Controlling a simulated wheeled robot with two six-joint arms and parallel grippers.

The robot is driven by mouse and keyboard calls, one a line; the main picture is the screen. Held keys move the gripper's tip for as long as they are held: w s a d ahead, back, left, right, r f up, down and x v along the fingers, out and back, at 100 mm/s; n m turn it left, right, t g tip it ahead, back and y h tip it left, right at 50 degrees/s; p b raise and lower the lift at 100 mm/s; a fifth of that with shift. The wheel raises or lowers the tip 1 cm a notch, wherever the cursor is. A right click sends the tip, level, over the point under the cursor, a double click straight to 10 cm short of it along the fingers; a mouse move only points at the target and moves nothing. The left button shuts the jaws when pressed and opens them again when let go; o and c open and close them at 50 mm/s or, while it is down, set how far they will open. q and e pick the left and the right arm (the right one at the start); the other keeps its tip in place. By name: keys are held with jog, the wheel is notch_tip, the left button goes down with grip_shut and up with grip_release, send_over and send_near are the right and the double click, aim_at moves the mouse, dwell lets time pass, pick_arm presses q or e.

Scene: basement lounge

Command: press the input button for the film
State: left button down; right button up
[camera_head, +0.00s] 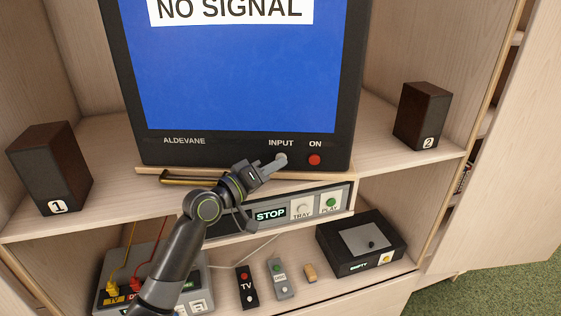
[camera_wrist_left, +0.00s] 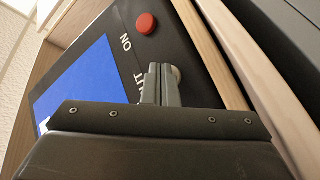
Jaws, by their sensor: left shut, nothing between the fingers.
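The television (camera_head: 245,80) has a blue screen reading NO SIGNAL. Its lower bezel carries the label INPUT and a red ON button (camera_head: 314,160). The grey INPUT button (camera_head: 281,157) sits under its label, partly behind my fingertips. My left gripper (camera_head: 278,163) is shut and empty, its tips at the INPUT button; I cannot tell whether they press it. In the left wrist view the closed fingers (camera_wrist_left: 158,82) reach the bezel right beside the round grey button (camera_wrist_left: 176,75), with the red button (camera_wrist_left: 146,23) above. My right gripper is not in view.
Below the television is a player with STOP, TRAY and PLAY (camera_head: 303,209). Speakers 1 (camera_head: 50,168) and 2 (camera_head: 421,115) flank it. The lower shelf holds a black box (camera_head: 360,243), two remotes (camera_head: 246,287) and a grey box with yellow and red plugs (camera_head: 113,287).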

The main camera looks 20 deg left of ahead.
pick_arm(q)
jog(key=shift+s, duration=0.1)
dwell(0.3)
jog(key=shift+s+d, duration=0.1)
jog(key=shift+s, duration=0.25)
jog(key=shift+s+d+p, duration=0.25)
jog(key=shift+s+p, duration=0.25)
jog(key=shift+s, duration=0.45)
jog(key=shift+s+d+p, duration=0.25)
jog(key=shift+s+p, duration=0.2)
jog(key=shift+s, duration=0.55)
jog(key=shift+s+d+p, duration=0.25)
jog(key=shift+s+p, duration=0.25)
jog(key=shift+s, duration=0.45)
